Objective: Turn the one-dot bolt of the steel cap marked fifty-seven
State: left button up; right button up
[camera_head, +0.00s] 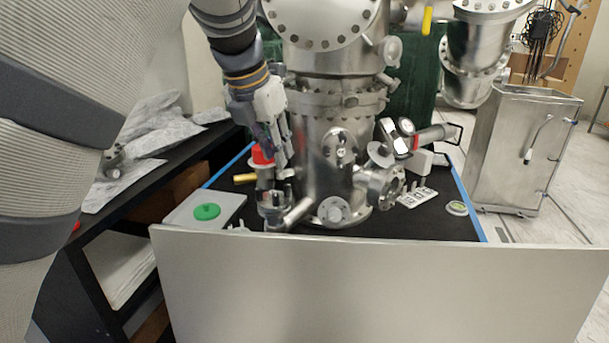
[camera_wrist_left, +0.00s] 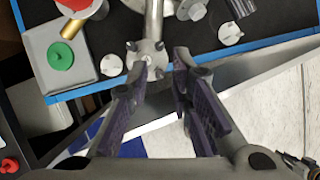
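Steel caps and flanges sit around the chamber. In the left wrist view, a steel cap with several bolts (camera_wrist_left: 146,57) ends a tube, just ahead of my fingertips. I cannot read fifty-seven or any dot marks, so I cannot tell which cap or bolt it is. Another round steel cap (camera_head: 333,210) faces forward low on the chamber in the head view. My left gripper (camera_head: 277,158) points down beside the chamber's left side. In the left wrist view the left gripper (camera_wrist_left: 160,78) is open, its dark fingers apart and nothing between them. My right gripper is not in view.
The steel chamber (camera_head: 326,140) stands on a black, blue-edged table. A red-topped valve (camera_head: 262,156) is near my left gripper. A grey box with a green knob (camera_head: 207,211) lies left. A pale panel (camera_head: 380,290) runs along the front.

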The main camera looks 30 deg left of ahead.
aim_at(287, 185)
pick_arm(q)
jog(key=x, duration=0.9)
jog(key=shift+f, duration=0.25)
grip_shut()
